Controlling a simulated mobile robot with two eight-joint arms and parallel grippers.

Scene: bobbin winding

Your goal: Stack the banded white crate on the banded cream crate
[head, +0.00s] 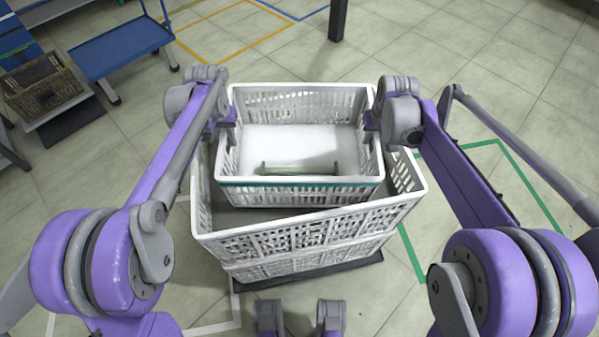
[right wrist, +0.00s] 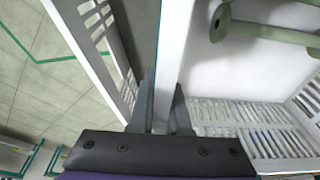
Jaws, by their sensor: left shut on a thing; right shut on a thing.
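The white crate (head: 300,193) with a teal band below its front rim is between my two grippers in the head view. A pale green bobbin (head: 300,169) lies inside it; the bobbin also shows in the right wrist view (right wrist: 262,32). My left gripper (head: 229,120) is shut on its left wall and my right gripper (head: 371,122) on its right wall. The right wrist view shows the right fingers (right wrist: 163,112) around that wall. The crate is over or partly within a larger off-white crate (head: 310,232); contact is hidden. I see no band on the larger crate.
The larger crate stands above a dark base (head: 320,272) on the tiled floor. Green tape (head: 408,250) marks the floor at right. A blue cart (head: 120,46) and a brown basket (head: 45,88) are at the far left. A dark post (head: 338,18) stands behind.

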